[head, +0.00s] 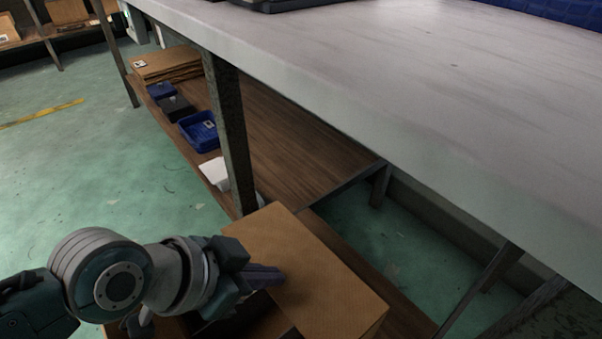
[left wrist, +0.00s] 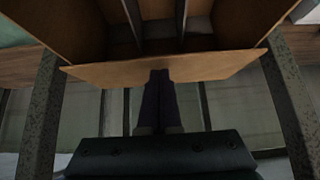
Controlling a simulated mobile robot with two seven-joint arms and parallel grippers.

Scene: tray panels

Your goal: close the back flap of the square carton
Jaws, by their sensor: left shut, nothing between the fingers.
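The brown square carton shows at the bottom of the head view, partly cut off, with a broad cardboard panel (head: 325,285) facing up. I cannot tell for sure which flap this panel is. My left gripper (head: 268,278) is shut and empty, with its fingers at the panel's left part. In the left wrist view the carton (left wrist: 62,25) is open, and a flap (left wrist: 105,73) runs across below its opening. The shut fingertips (left wrist: 159,76) overlap the middle of this flap; whether they touch it is unclear. My right gripper is not in view.
A grey worktable (head: 400,90) overhangs the carton, with a metal leg (head: 232,140) close behind it. The lower wooden shelf (head: 290,150) holds blue bins (head: 200,131) and flat stacked cardboard (head: 166,64). Green floor (head: 90,180) lies open at left.

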